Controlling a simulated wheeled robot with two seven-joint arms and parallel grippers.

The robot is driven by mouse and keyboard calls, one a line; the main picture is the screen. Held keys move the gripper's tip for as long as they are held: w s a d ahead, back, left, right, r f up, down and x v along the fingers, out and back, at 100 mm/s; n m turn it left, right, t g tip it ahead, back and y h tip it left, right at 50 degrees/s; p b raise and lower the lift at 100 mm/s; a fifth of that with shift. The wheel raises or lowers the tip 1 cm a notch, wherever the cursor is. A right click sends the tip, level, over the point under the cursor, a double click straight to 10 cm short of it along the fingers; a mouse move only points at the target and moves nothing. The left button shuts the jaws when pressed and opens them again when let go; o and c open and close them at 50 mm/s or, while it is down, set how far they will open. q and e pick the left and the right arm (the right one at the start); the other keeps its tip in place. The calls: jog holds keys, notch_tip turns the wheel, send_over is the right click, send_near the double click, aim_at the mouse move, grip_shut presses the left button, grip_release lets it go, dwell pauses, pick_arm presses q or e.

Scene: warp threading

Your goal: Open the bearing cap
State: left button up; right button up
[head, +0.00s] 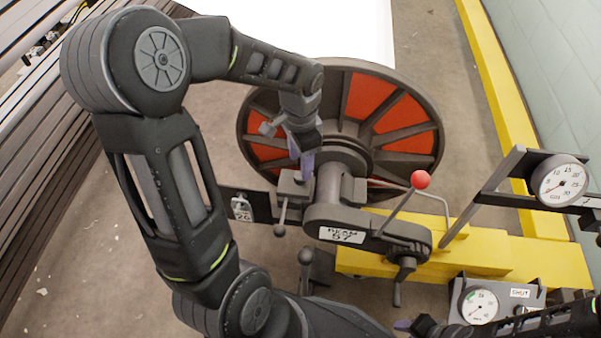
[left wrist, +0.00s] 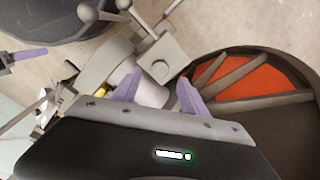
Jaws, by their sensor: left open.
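What looks like the bearing cap is a grey block (head: 293,186) beside the beam's shaft, left of the grey arm marked "BEAM 57" (head: 342,235). A grey block with a round boss also shows in the left wrist view (left wrist: 161,66). My left gripper (head: 304,160) points down over the block and shaft end. Its purple fingers (left wrist: 158,88) are spread with nothing between them, and the block lies beyond the tips. I cannot tell whether they touch it. My right gripper (head: 404,325) shows only partly at the bottom right; its jaws are unclear.
The large orange-and-grey beam flange (head: 405,115) stands behind the gripper. A red-knobbed lever (head: 420,180), a yellow frame (head: 480,252) and a gauge (head: 480,305) stand to the right. A ball-ended handle (head: 280,229) hangs below the block.

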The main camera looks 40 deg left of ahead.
aim_at(323, 184)
pick_arm(q)
notch_tip(323, 184, down, 5)
jog(key=shift+r+b, duration=0.1)
jog(key=shift+b, duration=0.6)
grip_shut()
dwell(0.9)
